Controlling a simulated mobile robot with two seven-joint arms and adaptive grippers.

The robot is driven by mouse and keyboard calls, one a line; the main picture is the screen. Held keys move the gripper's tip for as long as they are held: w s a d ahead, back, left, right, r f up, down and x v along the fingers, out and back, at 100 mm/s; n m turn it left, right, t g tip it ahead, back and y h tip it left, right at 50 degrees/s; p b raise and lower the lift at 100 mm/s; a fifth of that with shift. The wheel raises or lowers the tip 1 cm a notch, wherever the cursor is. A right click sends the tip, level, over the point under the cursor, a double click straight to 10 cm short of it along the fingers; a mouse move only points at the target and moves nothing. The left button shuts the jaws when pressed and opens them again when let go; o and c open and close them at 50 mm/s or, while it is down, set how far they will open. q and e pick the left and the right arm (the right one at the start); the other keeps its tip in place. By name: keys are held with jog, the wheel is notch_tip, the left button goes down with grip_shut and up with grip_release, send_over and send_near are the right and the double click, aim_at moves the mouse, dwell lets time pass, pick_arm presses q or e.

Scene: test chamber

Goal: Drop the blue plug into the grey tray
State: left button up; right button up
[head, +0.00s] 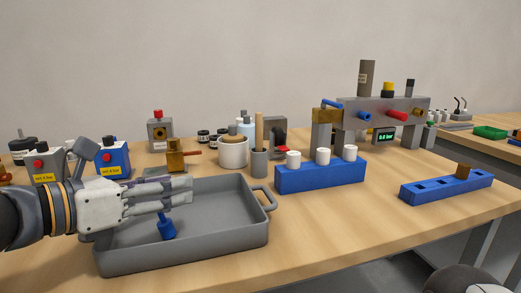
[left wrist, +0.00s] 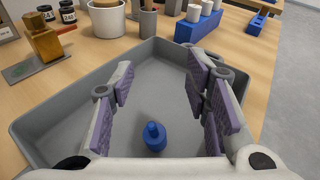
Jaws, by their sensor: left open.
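The blue plug (head: 166,227) is inside the grey tray (head: 185,251), below my left gripper's fingers, and looks tilted in the head view. I cannot tell whether it touches the tray floor. My left gripper (head: 188,189) is over the tray with its fingers pointing right. In the left wrist view its fingers stand wide apart, with the blue plug (left wrist: 154,138) visible between and beyond them, clear of both pads. The grey tray (left wrist: 62,112) shows around it there.
Behind the tray stand a brass valve piece (head: 177,156), a white pot (head: 233,152) and a grey cup (head: 259,162). A blue block with white caps (head: 320,177) is right of the tray. A blue slotted rail (head: 446,188) lies farther right. Wood is bare between them.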

pick_arm(q)
jog(key=v, duration=1.1)
jog(key=shift+s, duration=0.25)
jog(key=shift+a, duration=0.15)
